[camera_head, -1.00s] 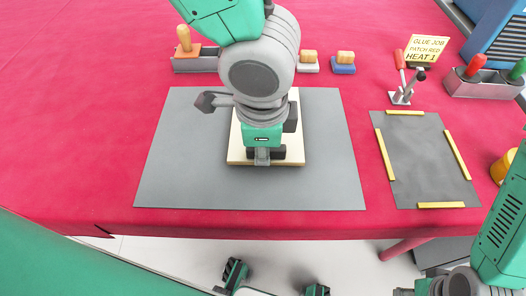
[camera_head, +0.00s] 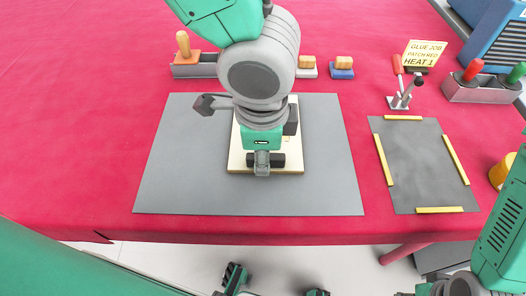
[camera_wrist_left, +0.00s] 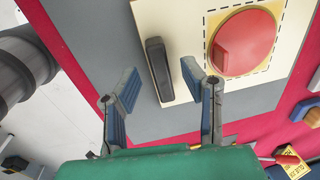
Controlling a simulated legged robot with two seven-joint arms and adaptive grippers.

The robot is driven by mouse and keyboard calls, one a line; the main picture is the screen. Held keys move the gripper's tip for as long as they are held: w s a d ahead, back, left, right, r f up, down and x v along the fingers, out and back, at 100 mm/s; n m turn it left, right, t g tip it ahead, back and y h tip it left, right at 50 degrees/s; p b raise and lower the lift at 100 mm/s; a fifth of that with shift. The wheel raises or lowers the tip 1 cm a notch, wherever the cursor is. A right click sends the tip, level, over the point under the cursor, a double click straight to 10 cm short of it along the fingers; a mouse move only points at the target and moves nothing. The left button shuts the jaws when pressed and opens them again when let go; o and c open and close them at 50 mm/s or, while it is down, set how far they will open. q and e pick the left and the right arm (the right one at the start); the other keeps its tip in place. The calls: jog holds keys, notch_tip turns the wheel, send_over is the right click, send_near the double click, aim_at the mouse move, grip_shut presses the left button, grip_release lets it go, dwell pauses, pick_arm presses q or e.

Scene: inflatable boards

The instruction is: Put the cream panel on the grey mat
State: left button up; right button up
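The cream panel (camera_head: 238,160) lies over the grey mat (camera_head: 325,180), mostly hidden in the head view by my left arm. In the left wrist view the cream panel (camera_wrist_left: 185,22) shows a dark bar handle (camera_wrist_left: 158,68), a red disc (camera_wrist_left: 243,42) on a yellow patch, and a dashed outline. My left gripper (camera_wrist_left: 160,85) is open, its two blue-grey fingers apart on either side of the handle, with gaps on both sides. The grey mat also shows in the wrist view (camera_wrist_left: 88,45). My right gripper's fingers are not in view; only part of that arm shows at the lower right.
A dark board with yellow strips (camera_head: 420,160) lies right of the mat on the red table (camera_head: 90,130). The table's left is clear.

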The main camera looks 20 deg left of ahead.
pick_arm(q)
notch_tip(320, 180, up, 10)
jog(key=s+p, duration=0.1)
jog(key=p, duration=0.2)
jog(key=shift+d, duration=0.15)
jog(key=shift+s+r, duration=0.1)
